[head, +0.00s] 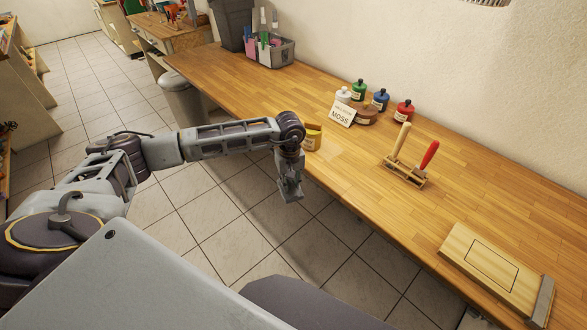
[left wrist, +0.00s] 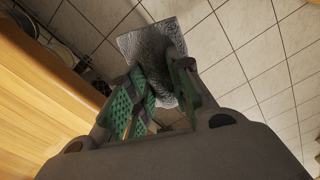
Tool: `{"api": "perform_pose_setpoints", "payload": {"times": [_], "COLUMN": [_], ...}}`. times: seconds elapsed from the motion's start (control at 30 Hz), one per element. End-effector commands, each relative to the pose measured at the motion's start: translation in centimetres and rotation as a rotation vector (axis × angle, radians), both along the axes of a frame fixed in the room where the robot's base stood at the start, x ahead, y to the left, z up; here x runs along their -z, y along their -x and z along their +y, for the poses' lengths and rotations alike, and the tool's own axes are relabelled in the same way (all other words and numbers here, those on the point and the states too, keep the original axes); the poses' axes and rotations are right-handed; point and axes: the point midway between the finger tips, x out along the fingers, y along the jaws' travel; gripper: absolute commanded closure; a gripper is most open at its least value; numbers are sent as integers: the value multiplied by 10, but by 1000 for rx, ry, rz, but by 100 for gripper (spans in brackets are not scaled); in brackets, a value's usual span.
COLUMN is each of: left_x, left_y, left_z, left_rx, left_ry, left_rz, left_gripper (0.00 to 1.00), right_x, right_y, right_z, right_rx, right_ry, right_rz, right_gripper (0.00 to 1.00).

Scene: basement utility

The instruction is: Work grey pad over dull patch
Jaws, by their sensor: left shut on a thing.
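My left gripper (head: 290,192) hangs pointing down just off the front edge of the bench, above the floor. In the left wrist view its green-padded fingers (left wrist: 160,98) are closed on a crinkled silver-grey pad (left wrist: 150,42), which sticks out past the fingertips. In the head view the pad cannot be told apart from the gripper. A light wooden board (head: 458,246) lies at the near right of the bench, with a dark-outlined rectangle (head: 490,263) on its top and a grey strip along its right end. I cannot make out a dull patch for certain. My right gripper is not seen.
The wooden bench (head: 440,210) runs along the wall. Behind are a MOSS card (head: 341,114), several paint bottles (head: 380,98) and a tool rack (head: 404,173). Bare bench lies in front of the rack.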

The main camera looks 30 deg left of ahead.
Motion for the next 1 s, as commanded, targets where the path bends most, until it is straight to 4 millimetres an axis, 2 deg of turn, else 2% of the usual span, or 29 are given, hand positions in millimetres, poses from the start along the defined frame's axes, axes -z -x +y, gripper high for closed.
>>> {"api": "perform_pose_setpoints", "payload": {"times": [0.03,0.37,0.6,0.8,1.0], "left_x": [12,84,132,151,154], "left_y": [4,29,53,64,67], "left_z": [1,-10,-40,-63,-67], "left_rx": [43,393,668,804,828], "left_ry": [-1,-1,2,1,2], "left_rz": [3,3,2,-2,-3], "left_gripper": [98,98,98,98,98], "right_x": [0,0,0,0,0], "right_y": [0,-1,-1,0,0], "right_z": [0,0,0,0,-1], "right_rx": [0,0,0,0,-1], "right_ry": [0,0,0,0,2], "right_rz": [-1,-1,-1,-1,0], "right_gripper": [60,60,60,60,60]}}
